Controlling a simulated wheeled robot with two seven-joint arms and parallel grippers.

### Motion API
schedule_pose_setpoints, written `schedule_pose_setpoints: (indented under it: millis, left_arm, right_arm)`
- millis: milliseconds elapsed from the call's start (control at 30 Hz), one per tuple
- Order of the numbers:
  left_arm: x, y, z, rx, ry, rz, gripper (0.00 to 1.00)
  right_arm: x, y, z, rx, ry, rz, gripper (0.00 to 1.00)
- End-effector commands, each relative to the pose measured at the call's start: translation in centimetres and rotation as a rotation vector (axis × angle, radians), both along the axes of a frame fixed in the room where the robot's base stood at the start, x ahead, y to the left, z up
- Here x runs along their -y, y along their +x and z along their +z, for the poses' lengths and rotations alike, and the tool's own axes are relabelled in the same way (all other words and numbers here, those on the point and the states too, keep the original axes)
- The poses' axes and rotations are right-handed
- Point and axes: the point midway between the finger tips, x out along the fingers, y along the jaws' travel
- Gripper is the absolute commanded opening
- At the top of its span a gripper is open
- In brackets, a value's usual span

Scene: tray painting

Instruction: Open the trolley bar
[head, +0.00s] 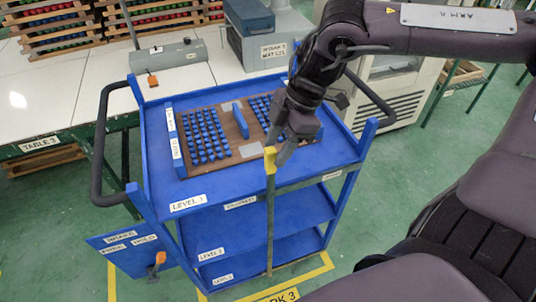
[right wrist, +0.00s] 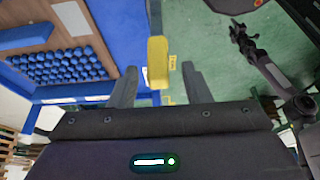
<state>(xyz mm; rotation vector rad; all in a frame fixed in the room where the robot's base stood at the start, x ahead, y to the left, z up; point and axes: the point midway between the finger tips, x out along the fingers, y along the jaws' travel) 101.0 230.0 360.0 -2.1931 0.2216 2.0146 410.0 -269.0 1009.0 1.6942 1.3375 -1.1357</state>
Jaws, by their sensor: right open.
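The blue trolley (head: 160,190) stands in front of me with its upright bar (head: 270,225) at the front edge. The bar is thin and has a yellow top (head: 270,160). My right gripper (head: 279,150) is at the bar's top, with its fingers pointing down. In the right wrist view the yellow top (right wrist: 157,62) lies between the spread fingers of the right gripper (right wrist: 158,88), with gaps on both sides. The right gripper is open. My left gripper is not in the head view; a dark arm (right wrist: 270,70) in the right wrist view has an unclear end.
A wooden board (head: 218,112) with several blue pieces lies on the trolley's top shelf. An orange-handled panel (head: 130,250) is at the trolley's lower left. A white table (head: 60,95) stands behind left, and a white cabinet (head: 400,85) behind right. Green floor is free in front.

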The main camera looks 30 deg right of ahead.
Motion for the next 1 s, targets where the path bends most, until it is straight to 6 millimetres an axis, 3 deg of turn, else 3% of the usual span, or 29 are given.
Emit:
schedule_pose_setpoints:
  millis: [267,667,1000]
  left_arm:
    - [-0.1,0.2,0.1,0.002,0.002,-0.001,0.36]
    - [-0.1,0.7,0.2,0.01,0.0,-0.001,0.36]
    - [-0.1,0.7,0.2,0.01,0.001,-0.001,0.36]
  right_arm:
    - [-1.2,0.3,-3.1,-0.001,-0.001,-0.001,0.44]
    - [-1.5,0.4,-3.6,0.003,0.001,-0.001,0.42]
    - [-1.4,0.4,-3.6,0.003,0.001,-0.001,0.0]
